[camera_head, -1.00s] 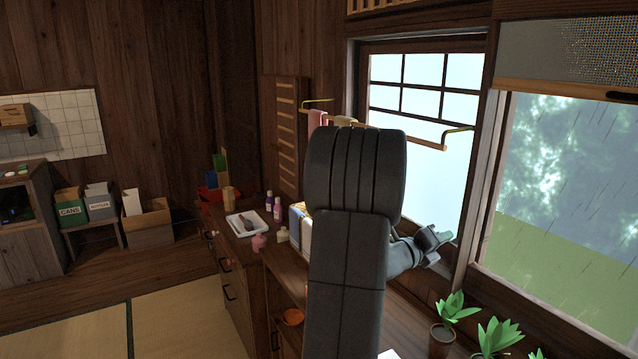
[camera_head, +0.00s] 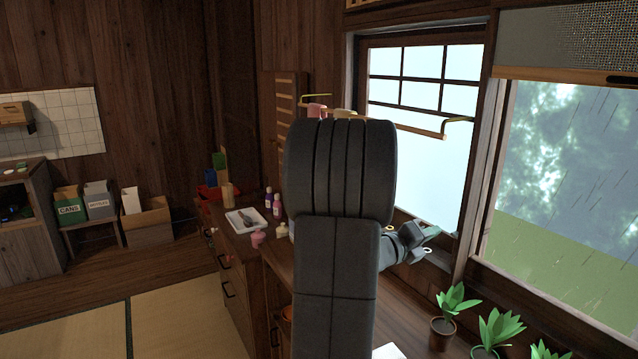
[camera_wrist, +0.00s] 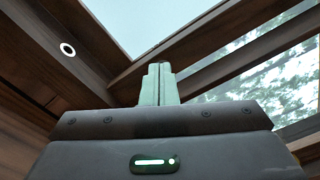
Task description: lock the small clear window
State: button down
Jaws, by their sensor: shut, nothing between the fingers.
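A dark-framed window (camera_head: 414,170) with a grid of bars in its upper part and pale, plain panes stands behind my arm in the head view. Its pale pane (camera_wrist: 140,18) and dark wooden frame also show in the wrist view. My gripper (camera_head: 433,232) is at the window's lower right corner. In the wrist view its greenish fingers (camera_wrist: 160,78) are together, with nothing between them, and point at the frame corner. A pale ring (camera_head: 427,251) shows just below the fingers; a similar ring (camera_wrist: 67,49) is on dark wood left of them. I cannot make out a latch.
A larger window (camera_head: 570,190) with rain and greenery outside is at the right. Potted plants (camera_head: 497,332) stand on the counter below it. A rail (camera_head: 420,131) crosses the window. A white tray (camera_head: 246,220) and bottles are on the cabinet at left.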

jog(key=shift+v, duration=0.85)
notch_tip(320, 180, down, 5)
jog(key=s+n+p, duration=0.3)
jog(key=n, duration=2.1)
jog(key=x, duration=0.7)
jog(key=shift+d, duration=0.3)
jog(key=shift+r+p, duration=0.3)
jog(key=shift+r, duration=0.35)
